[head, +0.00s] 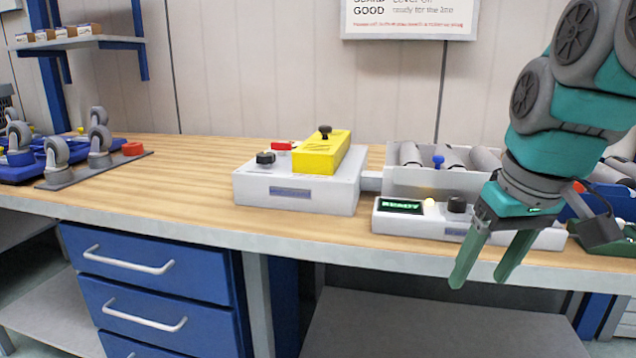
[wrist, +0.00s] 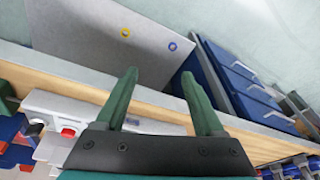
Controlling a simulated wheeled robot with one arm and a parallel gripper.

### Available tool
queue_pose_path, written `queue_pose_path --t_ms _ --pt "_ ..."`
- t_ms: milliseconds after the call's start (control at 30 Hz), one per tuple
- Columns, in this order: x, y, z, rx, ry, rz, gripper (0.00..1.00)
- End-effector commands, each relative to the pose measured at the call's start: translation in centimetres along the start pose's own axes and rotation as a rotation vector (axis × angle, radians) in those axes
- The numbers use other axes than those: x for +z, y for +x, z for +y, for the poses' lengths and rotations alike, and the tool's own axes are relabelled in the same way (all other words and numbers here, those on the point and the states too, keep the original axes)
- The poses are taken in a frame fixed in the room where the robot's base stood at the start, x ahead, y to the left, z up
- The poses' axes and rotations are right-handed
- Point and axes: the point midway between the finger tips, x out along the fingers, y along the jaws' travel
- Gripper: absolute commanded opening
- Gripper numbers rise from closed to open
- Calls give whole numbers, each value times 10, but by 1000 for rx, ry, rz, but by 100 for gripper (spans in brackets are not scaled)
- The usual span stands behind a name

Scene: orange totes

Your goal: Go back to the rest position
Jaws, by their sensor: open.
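My gripper (head: 480,272) is at the right of the head view, fingers pointing down. It hangs in front of the bench's front edge, near the control box with the green display (head: 401,207). Its two green fingers are apart with nothing between them. In the wrist view my gripper (wrist: 165,95) is also open and empty, with the bench edge and a grey lower shelf (wrist: 110,42) beyond the fingertips.
The wooden bench (head: 190,158) carries a white fixture with a yellow block (head: 318,155), a grey tray of cylinders (head: 400,183) and caster wheels (head: 98,140). Blue drawers (head: 150,275) sit below. The bench's left-middle top is clear.

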Motion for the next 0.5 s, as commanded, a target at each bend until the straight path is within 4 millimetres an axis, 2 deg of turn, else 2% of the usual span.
queue_pose_path --t_ms 100,267,500 --pt "22 40 -18 -6 13 -68 70" --pt "59 93 -38 -4 42 -158 70" --pt "131 166 -61 16 92 -285 70"
